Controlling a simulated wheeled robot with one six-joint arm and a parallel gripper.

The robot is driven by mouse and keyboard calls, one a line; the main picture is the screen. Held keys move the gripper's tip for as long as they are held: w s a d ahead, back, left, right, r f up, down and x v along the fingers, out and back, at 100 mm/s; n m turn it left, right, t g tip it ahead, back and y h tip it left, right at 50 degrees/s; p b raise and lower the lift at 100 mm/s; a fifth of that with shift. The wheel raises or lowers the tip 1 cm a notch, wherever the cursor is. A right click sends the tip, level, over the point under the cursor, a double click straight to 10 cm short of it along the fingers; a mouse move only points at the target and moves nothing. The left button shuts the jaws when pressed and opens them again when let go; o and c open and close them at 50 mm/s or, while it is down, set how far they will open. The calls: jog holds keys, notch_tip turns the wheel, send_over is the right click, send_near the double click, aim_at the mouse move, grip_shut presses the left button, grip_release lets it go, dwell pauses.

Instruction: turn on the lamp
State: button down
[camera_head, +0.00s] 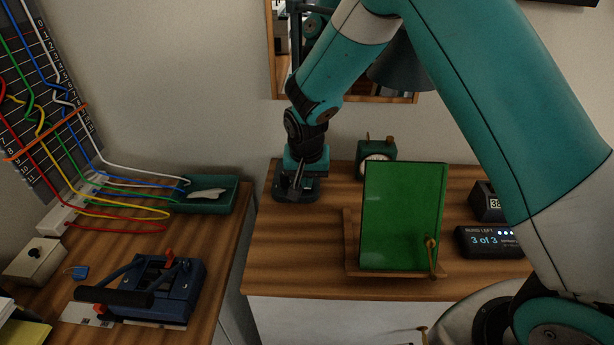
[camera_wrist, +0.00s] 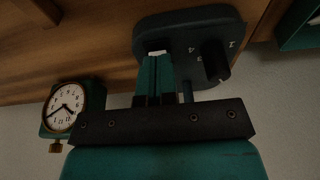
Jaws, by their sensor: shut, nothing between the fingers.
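The lamp's dark base (camera_head: 283,196) sits near the left edge of the right-hand desk. A dark shade (camera_head: 402,72), seemingly the lamp's, is partly hidden behind my arm and shows no glow. In the wrist view the dark rounded base (camera_wrist: 185,24) carries a knob (camera_wrist: 215,62) with white numerals beside it and a small pale patch (camera_wrist: 157,51). My gripper (camera_head: 299,184) points down at the base. In the wrist view my gripper (camera_wrist: 156,62) is shut and empty, its tips at the pale patch, left of the knob. I cannot tell whether they touch.
A green clock (camera_head: 376,155) stands right of the base; its white face also shows in the wrist view (camera_wrist: 66,108). A green panel (camera_head: 402,215) on a wooden stand is nearer the front. A green tray (camera_head: 213,208) lies on the left desk, across a gap.

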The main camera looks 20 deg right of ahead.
jog(key=shift+s+a+f+t+b, duration=0.1)
jog(key=shift+s+f+t+b, duration=0.1)
jog(key=shift+f+t+b, duration=0.4)
jog(key=shift+r, duration=0.3)
jog(key=shift+w, duration=0.2)
jog(key=shift+w+d+r+p, duration=0.25)
jog(key=shift+w+d+p, duration=0.1)
jog(key=shift+w, duration=0.2)
jog(key=shift+r, duration=0.1)
jog(key=p+v, duration=0.1)
jog(key=v, duration=0.1)
jog(key=p+v, duration=0.1)
jog(key=p, duration=0.1)
jog(key=shift+w+r, duration=0.25)
jog(key=shift+r, duration=0.3)
jog(key=s+a+b+v, duration=0.1)
jog(key=s+v, duration=0.1)
jog(key=v, duration=0.7)
jog(key=shift+a, duration=0.1)
